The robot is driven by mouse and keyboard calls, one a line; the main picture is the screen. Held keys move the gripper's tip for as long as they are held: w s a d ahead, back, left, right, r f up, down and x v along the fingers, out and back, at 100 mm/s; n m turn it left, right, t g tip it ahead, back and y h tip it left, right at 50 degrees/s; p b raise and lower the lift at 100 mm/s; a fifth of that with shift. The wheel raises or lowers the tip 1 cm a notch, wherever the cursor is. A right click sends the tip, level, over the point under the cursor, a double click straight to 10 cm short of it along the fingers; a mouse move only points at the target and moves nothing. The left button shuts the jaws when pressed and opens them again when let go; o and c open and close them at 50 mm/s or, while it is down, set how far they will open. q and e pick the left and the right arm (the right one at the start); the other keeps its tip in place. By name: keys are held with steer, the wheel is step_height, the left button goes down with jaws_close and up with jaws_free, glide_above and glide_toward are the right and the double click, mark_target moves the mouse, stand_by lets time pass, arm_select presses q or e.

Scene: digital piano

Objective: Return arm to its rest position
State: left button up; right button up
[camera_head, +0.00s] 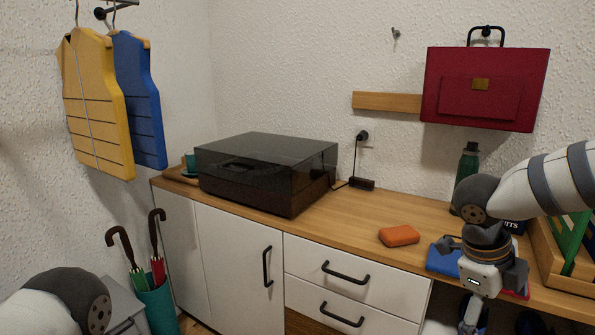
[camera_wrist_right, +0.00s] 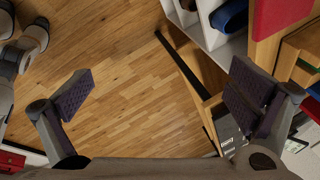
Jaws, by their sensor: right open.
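My right arm comes in from the right in the head view, and its wrist hangs down in front of the wooden counter (camera_head: 340,222). My right gripper (camera_head: 470,326) points downward at the bottom edge of that view, partly cut off. In the right wrist view my right gripper (camera_wrist_right: 160,98) has its two dark-padded fingers wide apart, with nothing between them. Wooden floor (camera_wrist_right: 140,75) shows below and between the fingers. Of my left arm only a rounded grey and white link shows at the lower left of the head view. My left gripper is out of view.
On the counter are a dark lidded box (camera_head: 265,170), an orange case (camera_head: 399,235), a green bottle (camera_head: 467,163) and a wooden crate (camera_head: 560,270) near my right arm. A blue flat item (camera_head: 442,262) lies beside my right wrist. A red briefcase (camera_head: 485,90) hangs above.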

steer(key=s+f+n+t+h, duration=0.1)
steer(key=s+f+n+t, duration=0.15)
steer(key=f+n, duration=0.6)
steer(key=s+f+n+t+h, duration=0.1)
steer(key=s+f+n, duration=0.2)
steer(key=f+n, duration=0.55)
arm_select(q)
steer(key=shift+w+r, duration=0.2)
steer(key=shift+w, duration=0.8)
arm_select(e)
steer(key=s+a+f+n+g+y, duration=0.2)
steer(key=s+a+n, duration=0.1)
steer(key=s, duration=0.7)
steer(key=s+a+f+n+g+y, duration=0.2)
steer(key=s+n, duration=0.3)
steer(key=s, duration=0.5)
steer(key=s+a+f+n+g+y, duration=0.2)
steer(key=s+a+f+n, duration=0.2)
steer(key=s, duration=0.6)
steer(key=shift+s+a+f, duration=0.15)
steer(key=shift+a, duration=0.15)
